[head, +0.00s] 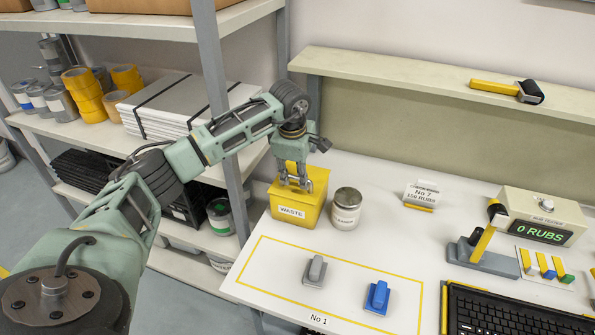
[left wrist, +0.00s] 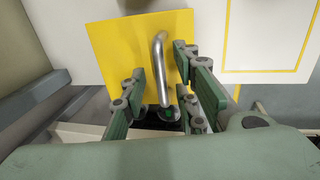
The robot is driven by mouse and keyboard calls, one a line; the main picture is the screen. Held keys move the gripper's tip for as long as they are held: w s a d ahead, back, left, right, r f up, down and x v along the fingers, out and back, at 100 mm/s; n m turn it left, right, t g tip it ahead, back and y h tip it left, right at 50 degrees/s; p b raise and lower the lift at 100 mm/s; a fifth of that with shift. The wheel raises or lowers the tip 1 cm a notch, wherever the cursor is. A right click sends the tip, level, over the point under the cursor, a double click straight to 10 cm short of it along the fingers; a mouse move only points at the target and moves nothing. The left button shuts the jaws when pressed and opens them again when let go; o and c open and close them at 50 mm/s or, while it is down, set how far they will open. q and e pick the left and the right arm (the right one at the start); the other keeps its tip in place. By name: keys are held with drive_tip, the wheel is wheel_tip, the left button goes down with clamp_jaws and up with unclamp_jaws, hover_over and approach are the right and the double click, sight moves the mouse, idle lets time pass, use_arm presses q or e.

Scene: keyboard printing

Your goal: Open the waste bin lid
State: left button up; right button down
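The yellow waste bin (head: 298,212), labelled WASTE, stands at the left edge of the white table, and its lid looks shut. In the left wrist view the yellow lid (left wrist: 115,45) carries a curved metal handle (left wrist: 158,50). My left gripper (head: 294,184) reaches down to the top of the bin. In the left wrist view its fingers (left wrist: 163,85) are apart on either side of the handle, with gaps visible between them and the metal. The handle is largely hidden by the fingers in the head view. My right gripper is not in view.
A metal tin (head: 346,208) stands close to the right of the bin. A grey shelf post (head: 213,85) rises just behind my left arm. A grey block (head: 315,270) and a blue block (head: 378,297) lie in the yellow outline. A keyboard (head: 510,315) is at front right.

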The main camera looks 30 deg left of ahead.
use_arm(q)
clamp_jaws()
